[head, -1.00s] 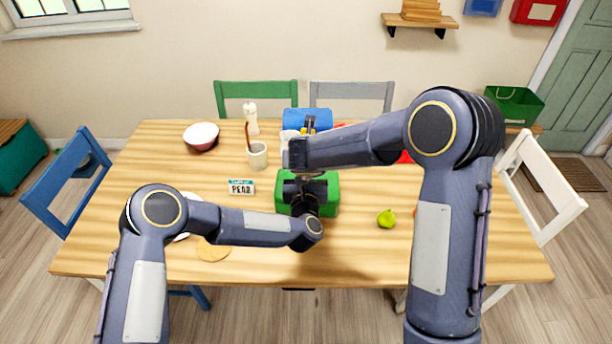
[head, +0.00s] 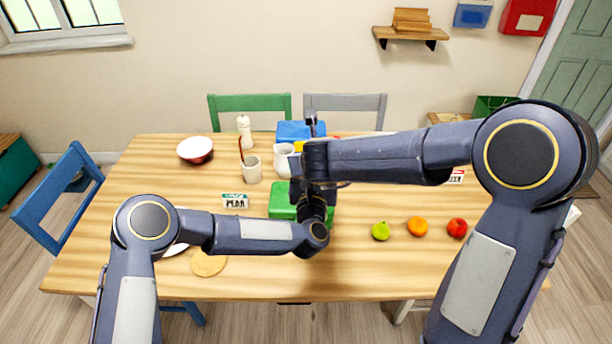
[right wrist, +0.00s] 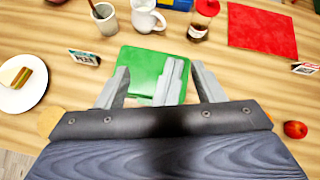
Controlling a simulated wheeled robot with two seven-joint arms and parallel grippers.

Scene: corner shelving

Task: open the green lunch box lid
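The green lunch box (head: 282,203) sits near the middle of the wooden table, partly hidden by my arms. In the right wrist view its flat green top (right wrist: 140,72) faces me; I see no gap at its lid. My left gripper (head: 308,200) is at the lunch box in the head view, its fingers too dark and covered to read. My right gripper (right wrist: 159,65) is open, its two grey fingers spread over the near part of the box. A grey piece (right wrist: 172,80) shows between them; I cannot tell whether it belongs to my left gripper.
A mug (head: 252,170), a white pitcher (head: 284,160) and a blue box (head: 300,131) stand behind the lunch box. A PEAR card (head: 235,201) is left of it. A pear (head: 381,231), orange (head: 418,227) and apple (head: 457,228) lie on the right.

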